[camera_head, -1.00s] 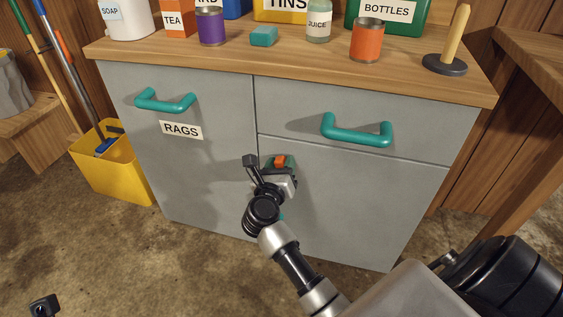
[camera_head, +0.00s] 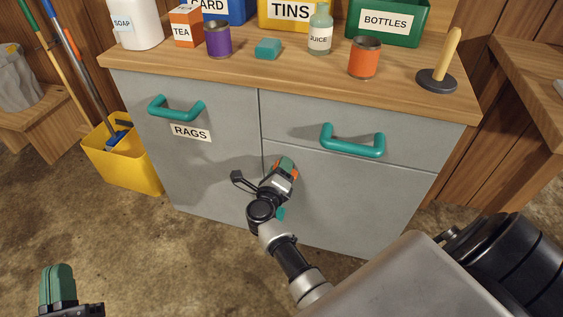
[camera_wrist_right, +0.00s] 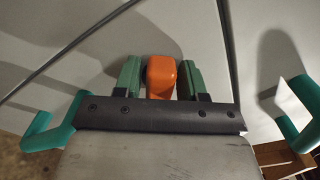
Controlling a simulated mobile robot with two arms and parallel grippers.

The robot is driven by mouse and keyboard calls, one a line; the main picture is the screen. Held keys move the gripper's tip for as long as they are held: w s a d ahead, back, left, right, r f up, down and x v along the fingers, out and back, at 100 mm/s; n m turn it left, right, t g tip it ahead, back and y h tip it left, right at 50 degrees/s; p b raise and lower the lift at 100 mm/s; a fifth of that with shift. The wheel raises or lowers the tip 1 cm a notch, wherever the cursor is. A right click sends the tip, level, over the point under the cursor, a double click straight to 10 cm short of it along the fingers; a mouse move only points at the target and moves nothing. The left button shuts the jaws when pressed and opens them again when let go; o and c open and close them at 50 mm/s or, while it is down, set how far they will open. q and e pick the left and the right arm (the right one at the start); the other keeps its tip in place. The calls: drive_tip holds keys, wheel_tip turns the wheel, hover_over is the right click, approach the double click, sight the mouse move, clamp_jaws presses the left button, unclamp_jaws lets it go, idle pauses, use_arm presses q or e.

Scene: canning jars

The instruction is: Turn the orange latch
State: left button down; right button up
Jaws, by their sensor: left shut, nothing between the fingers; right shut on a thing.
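The orange latch (camera_wrist_right: 161,72) is on the grey cabinet front. In the right wrist view it stands between the two green fingers of my right gripper (camera_wrist_right: 160,82), which is shut on it. In the head view, my right gripper (camera_head: 285,168) is at the cabinet front below the right drawer, tilted, and only small parts of the orange latch (camera_head: 295,174) show around its fingers. My left gripper (camera_head: 57,284) is at the lower left of the head view, shut and empty, away from the cabinet.
The cabinet has a teal drawer handle (camera_head: 352,143), another handle (camera_head: 177,109) above the RAGS label (camera_head: 190,132), and a partly hidden teal handle (camera_head: 280,214) beside my right wrist. A yellow bin (camera_head: 122,161) stands left. Jars and boxes stand on the wooden top (camera_head: 308,87).

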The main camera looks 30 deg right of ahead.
drive_tip(key=n+p, duration=0.2)
drive_tip(key=shift+w+a+n, duration=0.1)
drive_tip(key=shift+a+n, duration=0.05)
drive_tip(key=shift+n, duration=0.25)
drive_tip(key=n+p, duration=0.2)
drive_tip(key=n, duration=0.1)
drive_tip(key=shift+f, duration=0.3)
use_arm(q)
drive_tip(key=s+a+f+g+y, duration=0.2)
drive_tip(key=s+f+g, duration=0.2)
drive_tip(key=f+g, duration=0.3)
drive_tip(key=s+a+f+g+y, duration=0.2)
drive_tip(key=s+f+g, duration=0.1)
drive_tip(key=f+g, duration=0.3)
drive_tip(key=shift+s+a+f+n+g+p, duration=0.3)
drive_tip(key=shift+s+f+g+p, duration=0.1)
drive_tip(key=shift+g, duration=0.3)
use_arm(e)
drive_tip(key=shift+f+n, duration=0.15)
drive_tip(key=shift+n, duration=0.45)
drive_tip(key=o, duration=0.7)
